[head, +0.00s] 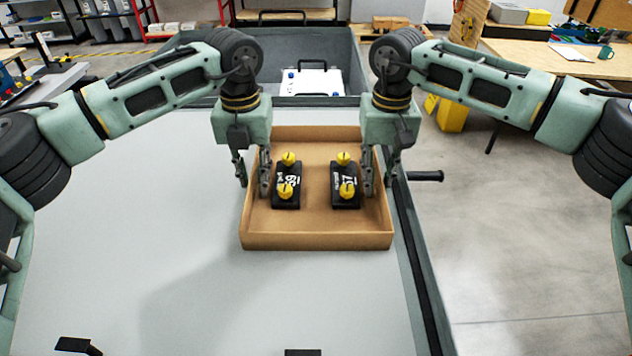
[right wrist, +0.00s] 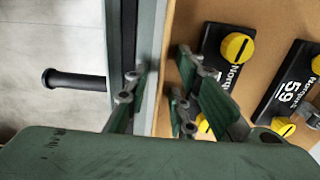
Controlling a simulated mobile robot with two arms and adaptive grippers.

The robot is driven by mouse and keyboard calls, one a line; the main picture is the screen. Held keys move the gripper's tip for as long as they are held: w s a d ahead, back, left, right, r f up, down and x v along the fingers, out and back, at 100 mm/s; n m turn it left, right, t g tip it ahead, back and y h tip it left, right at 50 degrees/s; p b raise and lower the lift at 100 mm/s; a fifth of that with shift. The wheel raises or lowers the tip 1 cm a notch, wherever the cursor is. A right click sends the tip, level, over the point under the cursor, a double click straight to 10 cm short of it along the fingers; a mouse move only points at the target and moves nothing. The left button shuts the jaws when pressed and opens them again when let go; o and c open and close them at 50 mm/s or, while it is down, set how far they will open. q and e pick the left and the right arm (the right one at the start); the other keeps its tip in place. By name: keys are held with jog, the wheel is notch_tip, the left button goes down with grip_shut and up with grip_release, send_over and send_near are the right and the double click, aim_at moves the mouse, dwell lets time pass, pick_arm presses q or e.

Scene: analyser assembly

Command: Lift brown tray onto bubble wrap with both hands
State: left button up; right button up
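The brown tray (head: 318,241) lies on the grey table and holds two black blocks with yellow knobs, a left one (head: 287,178) and a right one (head: 345,180). My left gripper (head: 253,182) is open at the tray's left wall, one finger outside and one inside. My right gripper (head: 381,178) is open at the right wall in the same way. In the right wrist view my right gripper (right wrist: 160,95) has its fingers apart on either side of the tray wall, with gaps visible. I cannot make out any bubble wrap.
A dark grey bin (head: 345,50) behind the tray holds a white case (head: 310,80) with a black handle. A black bar handle (head: 426,176) sticks out from the right edge.

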pick_arm(q)
grip_shut()
pick_arm(e)
grip_shut()
pick_arm(q)
jog(key=shift+r, duration=0.15)
pick_arm(e)
jog(key=shift+r, duration=0.15)
